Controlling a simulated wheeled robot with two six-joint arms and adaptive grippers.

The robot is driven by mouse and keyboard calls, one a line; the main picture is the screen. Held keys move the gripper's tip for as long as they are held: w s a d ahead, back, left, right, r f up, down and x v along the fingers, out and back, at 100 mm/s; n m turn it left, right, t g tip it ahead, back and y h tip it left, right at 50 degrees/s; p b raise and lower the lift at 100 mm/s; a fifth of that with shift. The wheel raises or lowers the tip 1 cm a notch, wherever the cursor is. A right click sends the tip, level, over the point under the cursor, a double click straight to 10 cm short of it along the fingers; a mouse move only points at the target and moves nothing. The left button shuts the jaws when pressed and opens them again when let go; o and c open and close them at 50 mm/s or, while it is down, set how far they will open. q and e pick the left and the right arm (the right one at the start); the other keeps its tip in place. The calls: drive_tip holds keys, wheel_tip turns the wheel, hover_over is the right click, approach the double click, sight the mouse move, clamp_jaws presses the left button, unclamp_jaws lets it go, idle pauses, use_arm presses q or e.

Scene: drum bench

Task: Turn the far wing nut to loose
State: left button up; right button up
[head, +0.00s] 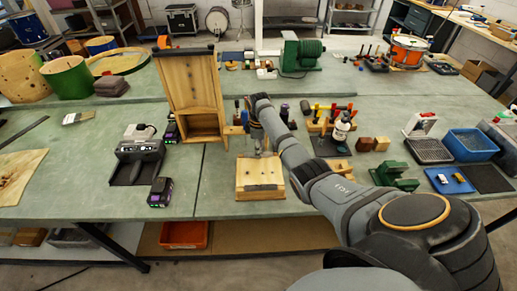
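My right arm reaches in from the lower right, with its wrist over the middle of the green bench. The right gripper (259,148) points down just behind a small wooden block (259,170). Its fingers are small and partly covered by my own arm, so I cannot tell if they are open or shut. A dark strip or fitting lies along the front of the block. I cannot make out the far wing nut clearly; it is too small or hidden near the gripper. My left gripper is not in view.
A tall wooden stand (193,85) rises behind left of the block. A black charger (137,158) and a battery (160,192) stand at left. Right are a rack of coloured-handled tools (330,118), a green clamp (397,174) and a blue bin (469,144). Bare bench lies left of the block.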

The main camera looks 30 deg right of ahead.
clamp_jaws()
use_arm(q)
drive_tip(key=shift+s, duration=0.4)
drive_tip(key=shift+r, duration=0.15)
use_arm(e)
drive_tip(key=shift+r, duration=0.1)
drive_tip(key=shift+r+n+p, duration=0.1)
drive_tip(key=shift+n+p, duration=0.9)
drive_tip(key=shift+n, duration=0.3)
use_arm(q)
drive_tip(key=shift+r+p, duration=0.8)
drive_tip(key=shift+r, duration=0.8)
use_arm(e)
drive_tip(key=shift+w+n, duration=0.1)
drive_tip(key=shift+n, duration=2)
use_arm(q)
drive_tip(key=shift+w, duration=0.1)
use_arm(e)
drive_tip(key=shift+d, duration=0.1)
unclamp_jaws()
drive_tip(key=shift+o, duration=1.1)
